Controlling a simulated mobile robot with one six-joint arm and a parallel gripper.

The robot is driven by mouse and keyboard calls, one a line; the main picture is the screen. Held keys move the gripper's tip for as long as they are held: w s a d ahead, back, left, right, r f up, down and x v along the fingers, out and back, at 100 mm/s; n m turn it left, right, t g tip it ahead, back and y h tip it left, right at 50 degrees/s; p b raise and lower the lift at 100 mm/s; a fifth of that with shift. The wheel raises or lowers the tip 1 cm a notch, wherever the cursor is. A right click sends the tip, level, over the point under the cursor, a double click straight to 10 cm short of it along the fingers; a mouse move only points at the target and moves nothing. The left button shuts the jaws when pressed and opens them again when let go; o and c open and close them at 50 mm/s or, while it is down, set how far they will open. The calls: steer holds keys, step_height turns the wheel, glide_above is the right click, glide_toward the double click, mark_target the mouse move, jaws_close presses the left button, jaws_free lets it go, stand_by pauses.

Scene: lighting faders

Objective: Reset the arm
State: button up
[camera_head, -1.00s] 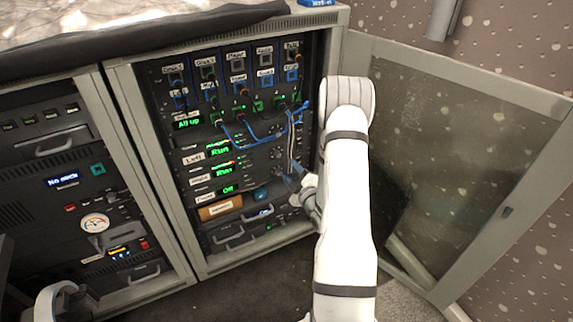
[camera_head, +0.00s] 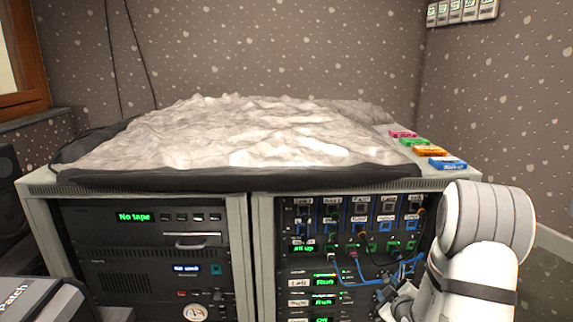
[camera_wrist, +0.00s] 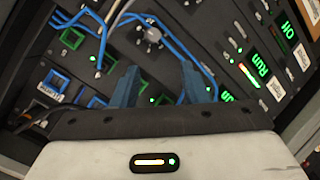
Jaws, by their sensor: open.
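My gripper (camera_wrist: 165,88) is open in the wrist view, its two dark blue fingers spread apart in front of the rack panel. Nothing shows held between them. In the head view my white arm stands at the lower right, and my gripper (camera_head: 392,303) is partly cut off by the bottom edge, close to the right-hand rack (camera_head: 262,265). Blue cables (camera_wrist: 183,45) hang across the panel just beyond the fingers; they also show in the head view (camera_head: 375,278). I cannot tell whether the fingers touch them.
A grey crumpled cover (camera_head: 240,135) lies on the cabinet top. Small pink, green, orange and blue boxes (camera_head: 447,163) sit at its right end. A left rack (camera_head: 140,240) shows "No tape". Labelled switches (camera_head: 462,11) are on the wall at upper right.

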steer(key=s+a+r+m+g+p, duration=0.1)
steer(key=s+a+r+g+p, duration=0.15)
steer(key=r, duration=0.45)
steer(key=s+a+r+m+g+h+p, duration=0.1)
steer(key=s+r+m+p, duration=0.1)
steer(key=s+r+p, duration=0.3)
steer(key=s+a+r+m+g+p, duration=0.1)
steer(key=a+r+g+p, duration=0.1)
steer(key=r, duration=0.6)
steer(key=s+a+r+m+g+p, duration=0.2)
steer(key=s+a+r+p, duration=0.2)
steer(key=s+r, duration=0.4)
steer(key=s+a+r+m+g+y+p, duration=0.1)
steer(key=s+a+r+m+g+p, duration=0.2)
steer(key=s, duration=1)
step_height(320, 180, up, 5)
steer(key=shift+s+a+r+g+p, duration=0.1)
steer(key=shift+s+a+g+p, duration=0.2)
steer(key=shift+a+p, duration=0.85)
steer(key=shift+w, duration=0.15)
steer(key=shift+c, duration=0.3)
steer(key=shift+d, duration=0.1)
steer(key=shift+c, duration=0.2)
